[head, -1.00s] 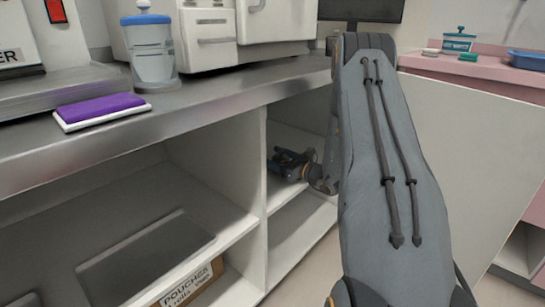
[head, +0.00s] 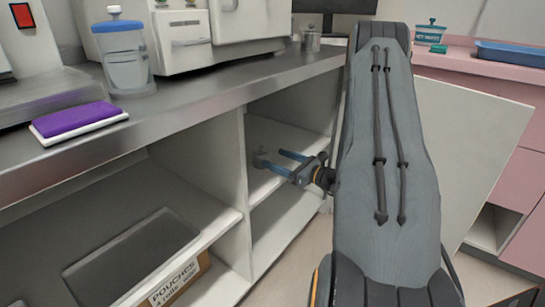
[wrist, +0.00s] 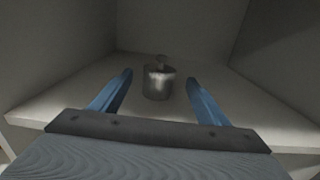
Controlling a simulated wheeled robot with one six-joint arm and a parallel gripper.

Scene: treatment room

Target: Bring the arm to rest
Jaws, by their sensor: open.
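My gripper (head: 277,160) is open, its two blue fingers apart and pointing left into the open shelf compartment of the cabinet. In the wrist view my gripper (wrist: 160,90) shows both fingers spread wide with nothing between them. A small grey metal pot with a knobbed top (wrist: 158,82) stands upright on the shelf, ahead of the fingers and roughly centred between them. In the head view the pot (head: 260,158) is small and dim, just beyond the fingertips. I cannot tell the exact gap to it.
The shelf (wrist: 85,85) has side walls close on both sides. A steel worktop (head: 190,105) overhangs the cabinet and bears a purple-topped pad (head: 78,119) and a blue-lidded container (head: 122,57). A pale door panel (head: 470,150) stands right of my arm. A pouches box (head: 180,282) sits low left.

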